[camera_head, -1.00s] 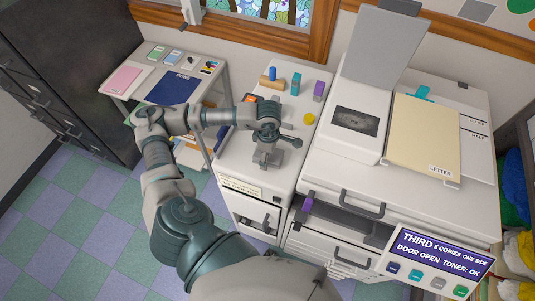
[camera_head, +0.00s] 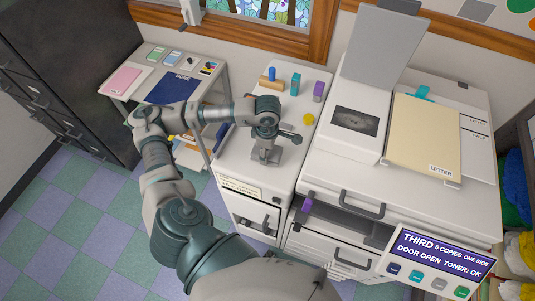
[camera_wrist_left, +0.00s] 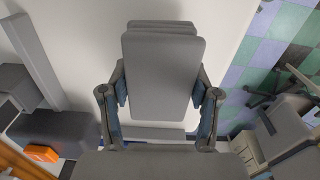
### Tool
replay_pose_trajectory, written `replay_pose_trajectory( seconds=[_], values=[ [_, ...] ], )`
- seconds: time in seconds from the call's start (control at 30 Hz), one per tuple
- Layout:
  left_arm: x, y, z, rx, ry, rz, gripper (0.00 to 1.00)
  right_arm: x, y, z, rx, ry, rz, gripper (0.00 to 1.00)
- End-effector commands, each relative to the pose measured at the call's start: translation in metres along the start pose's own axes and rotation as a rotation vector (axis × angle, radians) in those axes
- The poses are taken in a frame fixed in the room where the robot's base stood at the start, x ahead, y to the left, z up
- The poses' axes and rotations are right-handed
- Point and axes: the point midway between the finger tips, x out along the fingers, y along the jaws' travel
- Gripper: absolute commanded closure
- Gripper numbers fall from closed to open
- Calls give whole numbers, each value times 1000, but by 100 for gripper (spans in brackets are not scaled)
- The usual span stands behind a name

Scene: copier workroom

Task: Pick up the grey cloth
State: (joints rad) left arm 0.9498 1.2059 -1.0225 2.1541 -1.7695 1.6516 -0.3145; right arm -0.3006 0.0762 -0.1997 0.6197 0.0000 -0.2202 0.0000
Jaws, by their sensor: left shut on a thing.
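The grey cloth (camera_wrist_left: 160,72) is a folded, layered pad between the two fingers of my left gripper (camera_wrist_left: 160,100) in the left wrist view. The gripper is shut on it, with one finger against each side. In the head view my left gripper (camera_head: 266,138) is over the white cabinet top left of the copier. The grey cloth (camera_head: 264,155) shows just below it there. I cannot tell whether the cloth is clear of the surface. My right gripper is not in view.
The white cabinet (camera_head: 234,147) also bears a blue bottle (camera_head: 295,84), a purple bottle (camera_head: 318,91) and a yellow item (camera_head: 308,118) behind my gripper. The copier (camera_head: 340,150) stands close on the right. A side table (camera_head: 213,88) stands left.

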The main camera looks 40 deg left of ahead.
Motion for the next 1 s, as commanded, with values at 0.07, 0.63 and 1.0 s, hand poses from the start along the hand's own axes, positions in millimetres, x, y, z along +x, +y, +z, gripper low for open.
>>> replay_pose_trajectory(
  seconds=[0.07,0.63,1.0],
  values=[
    [-10,1,1,0,-2,5,68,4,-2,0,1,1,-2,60],
    [-27,-115,66,12,-5,4,68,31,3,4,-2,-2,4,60],
    [-37,-132,75,-2,2,0,68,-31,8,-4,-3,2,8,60]
  ],
)
